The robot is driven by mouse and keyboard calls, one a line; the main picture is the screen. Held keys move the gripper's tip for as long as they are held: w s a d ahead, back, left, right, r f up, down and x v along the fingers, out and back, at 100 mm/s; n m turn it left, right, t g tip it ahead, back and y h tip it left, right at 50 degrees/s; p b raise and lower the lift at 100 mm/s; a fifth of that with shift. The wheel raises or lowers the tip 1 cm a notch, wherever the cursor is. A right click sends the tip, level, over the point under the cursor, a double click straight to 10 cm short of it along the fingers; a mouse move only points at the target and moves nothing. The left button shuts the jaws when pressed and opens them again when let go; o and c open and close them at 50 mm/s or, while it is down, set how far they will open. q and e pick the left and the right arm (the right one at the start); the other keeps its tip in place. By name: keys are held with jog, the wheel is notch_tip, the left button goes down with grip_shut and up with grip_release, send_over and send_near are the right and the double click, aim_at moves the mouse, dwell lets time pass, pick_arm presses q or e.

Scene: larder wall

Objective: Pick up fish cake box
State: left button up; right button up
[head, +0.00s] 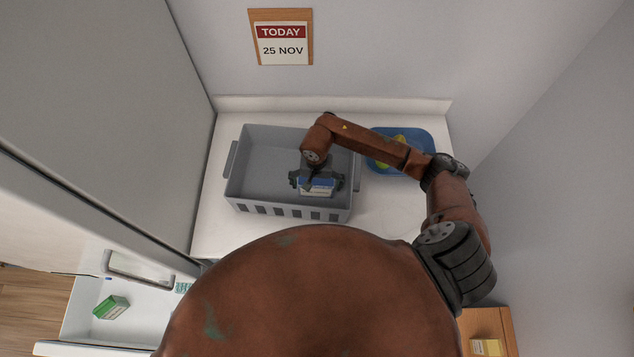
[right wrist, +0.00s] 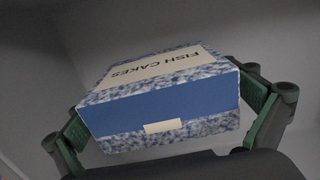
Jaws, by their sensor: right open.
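The fish cake box (head: 318,187) is blue and white and sits inside the grey crate (head: 250,210), towards its right side. In the right wrist view the fish cake box (right wrist: 165,100) fills the middle, with its "FISH CAKES" label showing upside down. My right gripper (head: 316,182) reaches down into the crate at the box. Its fingers (right wrist: 168,130) are open, one on each side of the box; I cannot tell whether they touch it. My left gripper is not in view.
A blue tray (head: 425,145) with yellow-green items stands right of the crate on the white counter (head: 215,235). An open drawer at lower left holds a green box (head: 111,307). A small yellow box (head: 487,347) lies at lower right. A calendar (head: 281,38) hangs on the wall.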

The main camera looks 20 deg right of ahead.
jog(key=shift+f, duration=0.45)
jog(key=c, duration=1.4)
